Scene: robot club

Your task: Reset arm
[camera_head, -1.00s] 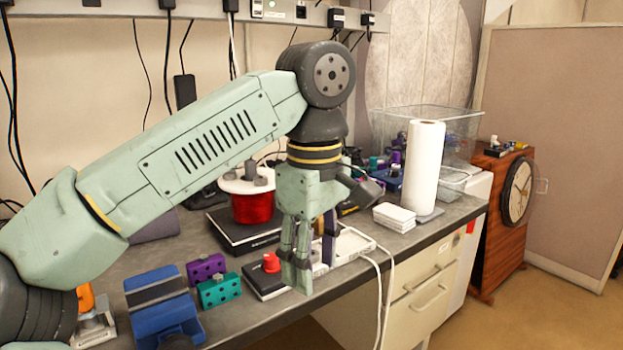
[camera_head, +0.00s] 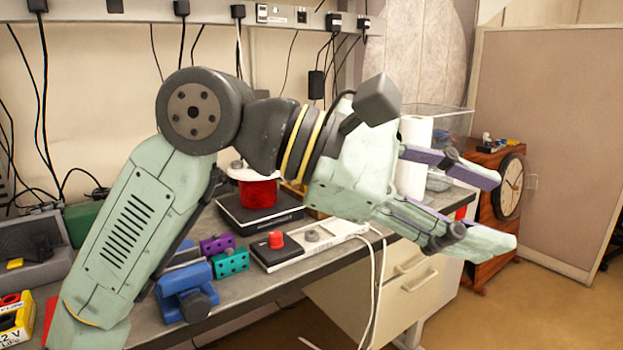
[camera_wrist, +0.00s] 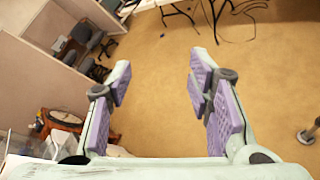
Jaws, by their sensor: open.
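My gripper (camera_head: 505,212) is raised in front of the bench in the head view, pointing right and slightly down. Its two green fingers with purple pads are spread apart with nothing between them. In the wrist view my gripper (camera_wrist: 160,85) is also open and empty, with tan floor (camera_wrist: 160,70) beyond the fingers. My arm is bent, with its elbow at the left of the head view. The gripper hides part of the paper towel roll (camera_head: 412,130) and the clear bin (camera_head: 445,130).
The workbench (camera_head: 290,295) holds a red spool (camera_head: 257,194), a blue vise (camera_head: 183,285), purple (camera_head: 217,244) and teal blocks (camera_head: 230,264), and a black box with a red knob (camera_head: 276,240). A wooden cabinet with a clock (camera_head: 509,187) stands right. Floor in front is clear.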

